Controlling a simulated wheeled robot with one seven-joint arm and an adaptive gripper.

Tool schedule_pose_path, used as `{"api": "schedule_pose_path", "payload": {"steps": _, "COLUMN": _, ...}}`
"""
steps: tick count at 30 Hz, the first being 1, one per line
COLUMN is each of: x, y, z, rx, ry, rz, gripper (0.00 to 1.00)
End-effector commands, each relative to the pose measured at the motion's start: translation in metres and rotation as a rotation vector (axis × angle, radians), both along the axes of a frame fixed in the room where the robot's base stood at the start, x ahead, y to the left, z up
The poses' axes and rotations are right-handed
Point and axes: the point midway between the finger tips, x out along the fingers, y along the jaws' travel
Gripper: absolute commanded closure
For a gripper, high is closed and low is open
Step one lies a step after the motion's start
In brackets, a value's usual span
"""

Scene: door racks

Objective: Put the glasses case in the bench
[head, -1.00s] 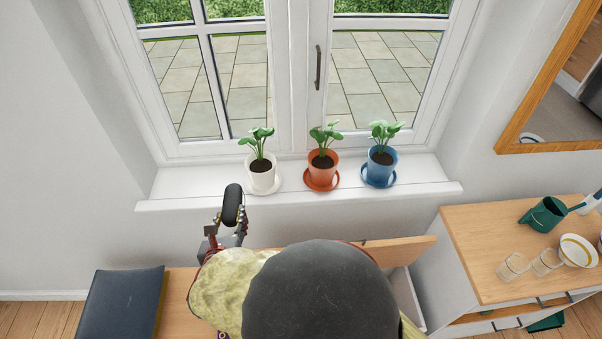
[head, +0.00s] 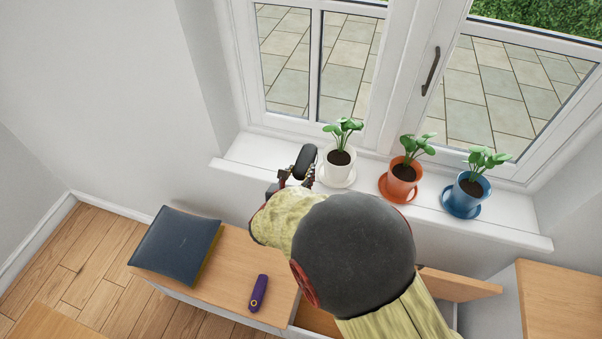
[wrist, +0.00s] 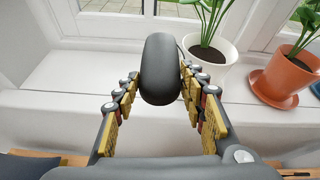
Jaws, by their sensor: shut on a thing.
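The glasses case is a dark, rounded, elongated thing (head: 305,161); it also shows upright between the fingers in the wrist view (wrist: 160,66). My gripper (wrist: 160,88) is shut on it, with a finger on each side. In the head view my gripper (head: 297,174) is near the windowsill's front edge, above the back of the bench. The wooden bench (head: 228,262) runs below the window. Its right part has a raised wooden lid (head: 462,285) over an open compartment. My arm hides much of that opening.
A dark cushion (head: 176,246) and a purple object (head: 258,293) lie on the bench top. White, orange and blue potted plants (head: 339,168) stand on the windowsill (head: 262,168), close to my gripper. A wooden-topped cabinet (head: 560,300) is at the right.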

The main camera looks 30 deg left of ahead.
Motion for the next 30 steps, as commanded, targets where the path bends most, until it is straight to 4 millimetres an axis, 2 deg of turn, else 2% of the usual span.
{"api": "schedule_pose_path", "payload": {"steps": 3, "x": 0.019, "y": 0.016, "z": -0.01, "rx": 0.001, "ry": -0.001, "rz": -0.001, "gripper": 0.84}}
{"api": "schedule_pose_path", "payload": {"steps": 12, "x": 0.046, "y": 0.038, "z": -0.054, "rx": 0.0, "ry": 0.0, "rz": 0.0, "gripper": 0.84}}
{"api": "schedule_pose_path", "payload": {"steps": 20, "x": 0.054, "y": 0.045, "z": -0.065, "rx": 0.001, "ry": -0.001, "rz": 0.0, "gripper": 0.84}}
{"api": "schedule_pose_path", "payload": {"steps": 27, "x": 0.056, "y": 0.047, "z": -0.094, "rx": -0.002, "ry": -0.001, "rz": 0.001, "gripper": 0.84}}
{"api": "schedule_pose_path", "payload": {"steps": 30, "x": 0.056, "y": 0.048, "z": -0.1, "rx": 0.0, "ry": -0.001, "rz": 0.0, "gripper": 0.84}}
